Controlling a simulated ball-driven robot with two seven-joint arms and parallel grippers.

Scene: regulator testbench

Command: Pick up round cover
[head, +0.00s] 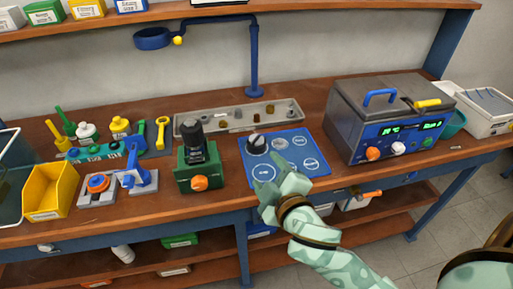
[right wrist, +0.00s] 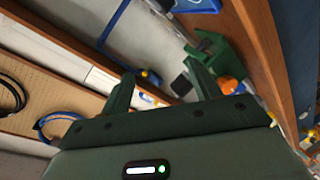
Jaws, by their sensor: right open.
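A small round dark and silver part (head: 256,144) sits at the back left of the blue mat (head: 317,166); it may be the round cover, but I cannot tell for sure. A grey round shape (head: 280,143) shows beside it on the mat. My right gripper (head: 270,180) is open and looks empty, over the front edge of the mat and apart from the round part. Its two fingers also show spread in the right wrist view (right wrist: 163,85). The gripper hides part of the mat's front. My left gripper is not in view.
A green fixture with a black top (head: 198,172) stands left of the mat; it also shows in the wrist view (right wrist: 212,48). A long grey tray (head: 186,121) with small parts lies behind. A blue-fronted bath unit (head: 365,135) stands right. A blue post (head: 254,60) rises behind the tray.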

